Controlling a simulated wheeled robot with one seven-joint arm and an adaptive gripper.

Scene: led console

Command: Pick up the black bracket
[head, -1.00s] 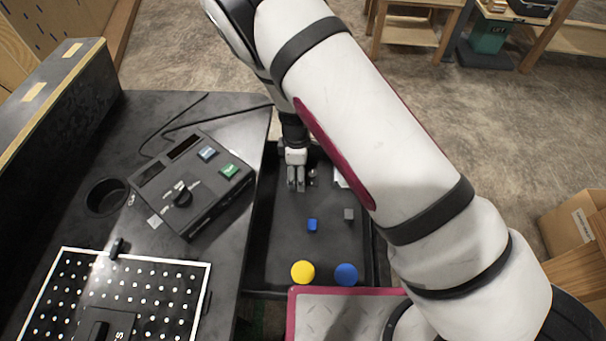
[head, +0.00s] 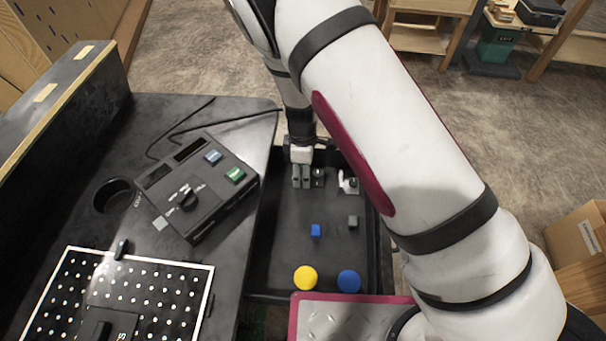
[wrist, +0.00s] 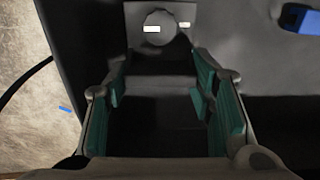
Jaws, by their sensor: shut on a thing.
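My gripper (head: 303,182) points down into the far end of the open black drawer (head: 281,262). In the wrist view its teal-padded fingers (wrist: 165,100) are shut on the black bracket (wrist: 160,28). The bracket shows a dark plate with a round knob just beyond the fingertips, and a dark body between the pads. In the head view a small part of the bracket (head: 318,178) shows just right of the fingers. The rest is hidden by the fingers and by shadow. I cannot tell whether it is clear of the drawer floor.
A white bracket-like piece (head: 348,183) is right of my gripper, close to my arm. A blue block (head: 316,231), a grey block (head: 353,222), a yellow disc (head: 305,278) and a blue disc (head: 348,281) lie nearer. A console (head: 200,187) stands on the desk, left.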

